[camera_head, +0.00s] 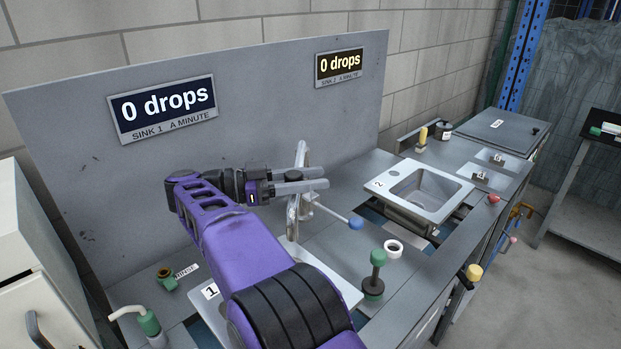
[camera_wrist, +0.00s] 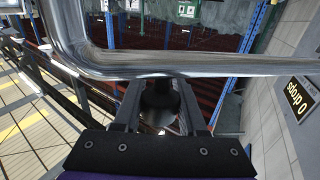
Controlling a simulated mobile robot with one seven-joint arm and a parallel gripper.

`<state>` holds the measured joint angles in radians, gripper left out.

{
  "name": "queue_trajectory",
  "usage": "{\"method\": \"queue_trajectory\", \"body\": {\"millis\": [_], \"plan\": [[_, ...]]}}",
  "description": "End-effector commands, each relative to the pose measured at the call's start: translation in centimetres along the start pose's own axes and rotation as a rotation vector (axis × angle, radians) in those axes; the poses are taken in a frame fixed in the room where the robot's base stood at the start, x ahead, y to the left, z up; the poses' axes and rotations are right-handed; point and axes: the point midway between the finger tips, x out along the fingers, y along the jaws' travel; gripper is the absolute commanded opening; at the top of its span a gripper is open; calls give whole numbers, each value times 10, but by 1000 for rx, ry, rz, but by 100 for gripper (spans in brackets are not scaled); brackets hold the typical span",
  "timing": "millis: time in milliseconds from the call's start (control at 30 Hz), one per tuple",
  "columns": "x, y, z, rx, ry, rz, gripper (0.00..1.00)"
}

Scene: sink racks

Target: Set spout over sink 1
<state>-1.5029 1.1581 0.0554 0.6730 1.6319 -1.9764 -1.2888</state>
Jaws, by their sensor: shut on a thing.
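The spout (camera_head: 292,217) is a bent chrome pipe standing behind sink 1, and its upper part rises beside my gripper's fingers. My gripper (camera_head: 320,179) reaches in from the left and is shut on the spout, high on it. In the wrist view the chrome pipe of the spout (camera_wrist: 190,65) crosses in front of my fingers (camera_wrist: 163,95), with a dark round part between them. Sink 1 (camera_head: 340,283) shows only as a pale rim beside its "1" label (camera_head: 210,291); my arm hides its basin and the spout's outlet.
A lever with a blue ball (camera_head: 355,222) sticks out right of the spout. A green-knobbed post (camera_head: 377,268) and a white ring (camera_head: 393,248) stand on the counter. Sink 2 (camera_head: 452,187) lies to the right. A grey back panel (camera_head: 250,90) with two "0 drops" displays stands behind.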

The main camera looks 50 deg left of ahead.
Motion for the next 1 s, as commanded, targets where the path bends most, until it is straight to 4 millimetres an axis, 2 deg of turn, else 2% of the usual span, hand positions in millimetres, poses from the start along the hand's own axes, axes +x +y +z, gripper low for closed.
{"method": "queue_trajectory", "body": {"millis": [167, 200, 333, 633, 733, 867, 1000], "plan": [[-2, 0, 0, 1, -1, -5, 0], [-2, 0, 0, 1, -1, -6, 46], [-2, 0, 0, 1, -1, -5, 70], [-1, 0, -1, 1, -1, -3, 71], [-1, 0, -7, 3, -2, -3, 71], [-1, 0, -27, 5, -2, -3, 71], [-1, 0, -56, 7, -3, -3, 71]]}}
